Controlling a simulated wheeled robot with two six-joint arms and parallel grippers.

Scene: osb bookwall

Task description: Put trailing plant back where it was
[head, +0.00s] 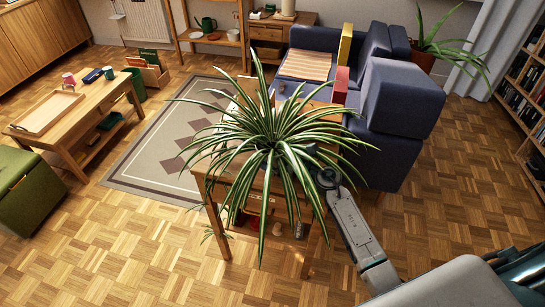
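A large trailing plant (275,135) with long green and pale-striped leaves is in the middle of the head view, over a small wooden side table (203,190). Its leaves hang over the table's edges and hide its pot and most of the tabletop. I cannot tell whether it rests on the table or is held above it. My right arm comes in from the lower right and its end reaches the plant's right side, among the leaves. My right gripper's fingers are hidden there. My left gripper is not in view.
A dark blue sofa (405,95) stands close behind the table, with a yellow book (345,45) and a red box (341,84) near it. A low table with a tray (48,112) is at left, a green stool (30,195) before it. Parquet floor at front left is clear.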

